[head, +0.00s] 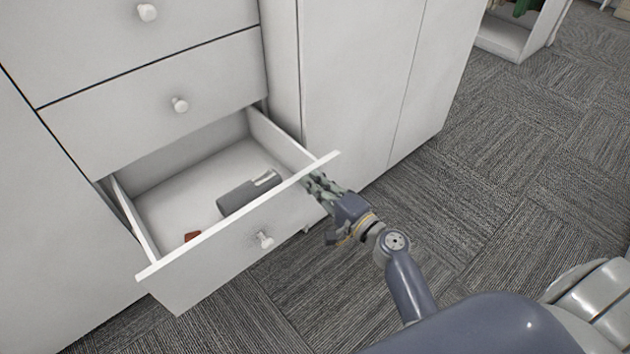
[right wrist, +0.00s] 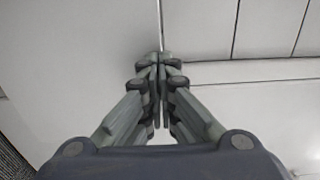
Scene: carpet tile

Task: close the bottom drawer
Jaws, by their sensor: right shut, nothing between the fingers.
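The white bottom drawer (head: 225,255) is pulled out of the cabinet in the head view, with a round knob (head: 264,240) on its front. A grey cylindrical object (head: 248,193) and a small red-brown object (head: 192,236) lie inside it. My right gripper (head: 312,183) is at the right end of the drawer front, its fingertips partly hidden by or close to that edge; I cannot tell whether they touch it. In the right wrist view the fingers (right wrist: 161,62) are together and empty, with white panels beyond them. My left gripper is not in view.
Two shut drawers with knobs, a middle one (head: 160,110) and one above it, are over the open drawer. White cabinet doors (head: 365,85) stand to the right. Grey carpet (head: 520,180) is open at the right. A white shelf unit (head: 515,35) stands at the back right.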

